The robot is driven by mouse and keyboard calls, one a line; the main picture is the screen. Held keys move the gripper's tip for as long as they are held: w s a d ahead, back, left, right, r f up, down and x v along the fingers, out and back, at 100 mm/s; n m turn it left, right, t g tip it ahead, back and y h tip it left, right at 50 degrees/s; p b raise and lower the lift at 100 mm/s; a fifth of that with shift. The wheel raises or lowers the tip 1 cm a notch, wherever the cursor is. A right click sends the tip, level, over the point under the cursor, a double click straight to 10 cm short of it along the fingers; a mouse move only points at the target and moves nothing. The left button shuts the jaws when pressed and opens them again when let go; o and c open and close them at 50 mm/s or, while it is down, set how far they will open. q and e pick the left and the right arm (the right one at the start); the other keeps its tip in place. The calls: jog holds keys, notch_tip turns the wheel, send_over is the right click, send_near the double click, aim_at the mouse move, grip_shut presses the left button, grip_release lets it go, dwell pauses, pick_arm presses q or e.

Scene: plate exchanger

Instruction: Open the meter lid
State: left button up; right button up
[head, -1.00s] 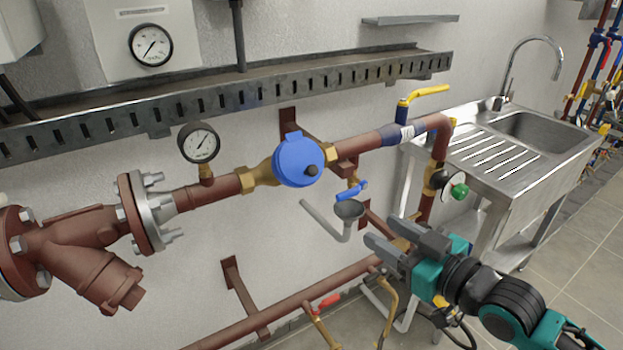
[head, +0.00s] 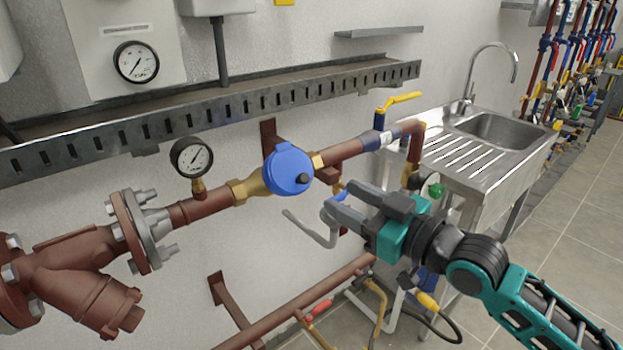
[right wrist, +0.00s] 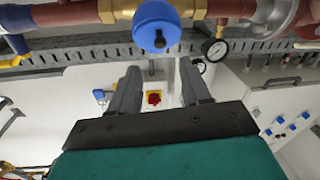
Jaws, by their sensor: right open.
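The blue meter lid (head: 288,169) is closed on the brass water meter (head: 250,188) in the pipe line, with a small dark knob (head: 304,178) at its lower right. In the right wrist view the lid (right wrist: 157,24) shows at top centre, ahead of the fingers. My right gripper (head: 342,203) is open and empty, below and to the right of the lid, apart from it. Its two fingers also show in the right wrist view (right wrist: 157,85), with a wide gap between them. My left gripper is not in view.
A round pressure gauge (head: 191,157) stands on the pipe left of the meter. A yellow-handled valve (head: 399,101) is to the right. A slotted metal tray (head: 220,110) runs above the pipe. A sink (head: 510,130) stands at the right. A grey drain pipe (head: 312,230) is below the lid.

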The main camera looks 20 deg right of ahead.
aim_at(306, 179)
jog(key=x, duration=0.8)
jog(key=shift+w+a+p, duration=0.15)
jog(key=shift+w+p, duration=0.1)
jog(key=shift+p, duration=0.1)
jog(key=shift+c, duration=0.5)
grip_shut()
